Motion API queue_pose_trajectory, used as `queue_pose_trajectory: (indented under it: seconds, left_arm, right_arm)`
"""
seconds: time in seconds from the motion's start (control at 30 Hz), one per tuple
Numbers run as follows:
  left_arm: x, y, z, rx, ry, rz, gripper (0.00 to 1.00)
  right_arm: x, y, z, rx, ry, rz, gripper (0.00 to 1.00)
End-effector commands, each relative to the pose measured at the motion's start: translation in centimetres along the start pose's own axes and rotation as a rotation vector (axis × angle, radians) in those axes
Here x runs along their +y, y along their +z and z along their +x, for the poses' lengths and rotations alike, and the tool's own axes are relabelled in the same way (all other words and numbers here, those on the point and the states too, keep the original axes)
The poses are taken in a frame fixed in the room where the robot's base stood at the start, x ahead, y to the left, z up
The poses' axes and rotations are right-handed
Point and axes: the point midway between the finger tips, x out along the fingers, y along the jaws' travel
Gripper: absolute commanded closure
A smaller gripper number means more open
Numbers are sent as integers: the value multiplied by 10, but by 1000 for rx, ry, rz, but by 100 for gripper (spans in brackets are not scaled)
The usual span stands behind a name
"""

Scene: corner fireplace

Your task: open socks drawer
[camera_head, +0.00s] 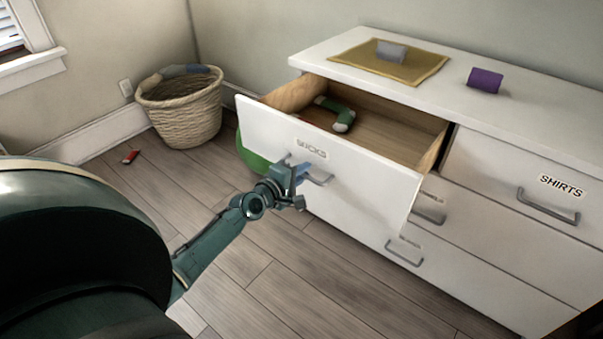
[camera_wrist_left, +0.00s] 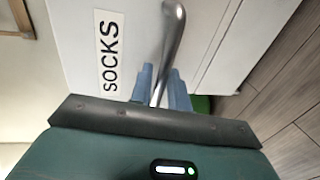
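The socks drawer (camera_head: 330,150) is the upper left drawer of the white dresser and stands pulled well out, with its wooden inside showing. Its front carries the label SOCKS, which also shows in the left wrist view (camera_wrist_left: 109,50). The drawer's metal handle (camera_head: 318,179) is below the label. My left gripper (camera_head: 297,175) is at the left part of this handle. In the left wrist view, the handle (camera_wrist_left: 174,30) runs between the two blue fingers, which are shut on it. My right gripper is not in view.
Rolled green and white socks (camera_head: 341,115) lie inside the drawer. A grey block (camera_head: 391,51) on a tan mat (camera_head: 420,66) and a purple block (camera_head: 485,80) are on the dresser top. A wicker basket (camera_head: 185,115) stands at the left. A small red item (camera_head: 130,156) lies on the floor.

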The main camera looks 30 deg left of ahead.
Motion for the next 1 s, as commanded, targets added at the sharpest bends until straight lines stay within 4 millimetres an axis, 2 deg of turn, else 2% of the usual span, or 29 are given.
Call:
queue_pose_trajectory:
  seconds: [0.13, 0.37, 0.47, 0.57, 0.7, 1.0]
  left_arm:
    - [0, 0, 0, 0, 0, 0, 71]
    - [0, 0, -1, 0, 0, 0, 71]
    - [0, 0, -8, 0, -2, 0, 71]
    - [0, 0, -22, 0, -3, 0, 71]
    - [1, 0, -52, 0, -4, 1, 71]
    - [0, 0, -110, -1, -4, 2, 71]
  right_arm:
    - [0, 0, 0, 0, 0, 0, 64]
    - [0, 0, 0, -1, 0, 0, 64]
    - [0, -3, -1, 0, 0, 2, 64]
    - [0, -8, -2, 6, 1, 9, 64]
    - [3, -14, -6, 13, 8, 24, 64]
    - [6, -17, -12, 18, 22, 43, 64]
